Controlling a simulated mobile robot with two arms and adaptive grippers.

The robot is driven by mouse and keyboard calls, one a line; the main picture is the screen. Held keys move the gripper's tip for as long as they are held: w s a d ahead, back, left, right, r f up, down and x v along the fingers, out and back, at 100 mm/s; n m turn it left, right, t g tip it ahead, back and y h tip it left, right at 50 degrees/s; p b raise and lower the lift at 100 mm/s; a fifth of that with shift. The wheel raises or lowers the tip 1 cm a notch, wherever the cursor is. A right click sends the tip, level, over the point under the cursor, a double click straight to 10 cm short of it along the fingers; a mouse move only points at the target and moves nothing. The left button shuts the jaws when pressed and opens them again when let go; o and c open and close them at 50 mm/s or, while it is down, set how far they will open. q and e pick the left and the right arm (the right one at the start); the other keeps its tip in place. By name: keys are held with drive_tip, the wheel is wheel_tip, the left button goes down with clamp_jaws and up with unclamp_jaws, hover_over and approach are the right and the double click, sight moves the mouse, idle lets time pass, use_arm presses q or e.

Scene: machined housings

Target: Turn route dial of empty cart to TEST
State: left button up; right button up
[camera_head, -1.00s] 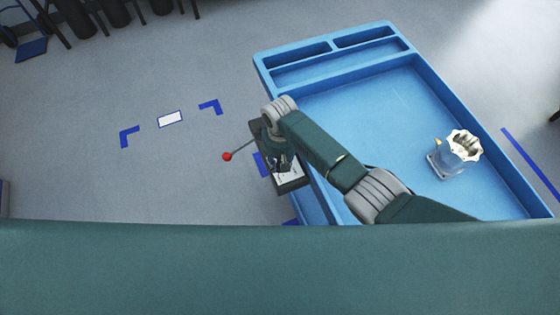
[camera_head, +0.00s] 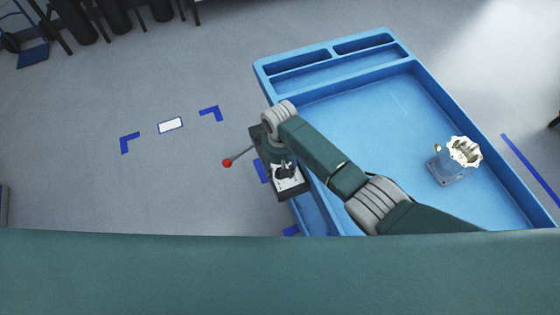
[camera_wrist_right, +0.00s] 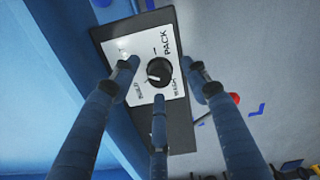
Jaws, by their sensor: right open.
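The route dial (camera_wrist_right: 160,72) is a black knob with a white pointer mark on a white plate in a dark box (camera_head: 290,191). The box is on the left side of a blue cart (camera_head: 440,97). The pointer faces left in the wrist view. My right gripper (camera_wrist_right: 159,78) is open, its three fingers spread around the dial, with no clear contact. It also shows over the box in the head view (camera_head: 284,172). My left gripper is out of view.
A grey machined housing (camera_head: 448,170) with a pale scalloped top stands in the cart's tray, so this cart is not empty. A red-tipped lever (camera_head: 227,163) sticks out left from the box.

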wheel_tip(320, 180, up, 12)
drive_tip(key=shift+f, duration=0.25)
drive_tip(key=shift+s+f, duration=0.1)
idle(0.5)
